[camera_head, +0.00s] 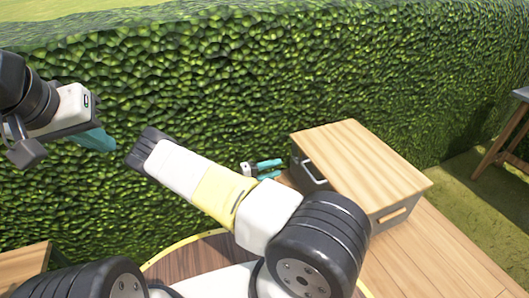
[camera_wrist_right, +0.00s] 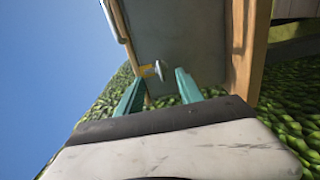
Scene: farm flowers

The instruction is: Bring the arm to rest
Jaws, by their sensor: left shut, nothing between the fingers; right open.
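My left gripper (camera_head: 98,140) is at the upper left of the head view, in front of the hedge. Its teal fingers are together, with nothing seen between them. My right gripper (camera_head: 271,169) is near the middle of the head view, beyond my right forearm and just left of a wooden-topped box. Its teal fingers are apart. In the right wrist view, the open fingers (camera_wrist_right: 158,90) frame a small yellow and silver part (camera_wrist_right: 152,71) on or near a grey panel. I cannot tell whether they touch anything. No object is held in either gripper.
The box (camera_head: 365,160) has a pale wooden top, grey sides and handle openings, and stands on a plank surface (camera_head: 440,250). A green hedge (camera_head: 250,80) runs behind. A table (camera_head: 505,130) shows at the far right. Another wooden surface (camera_head: 22,265) is at the lower left.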

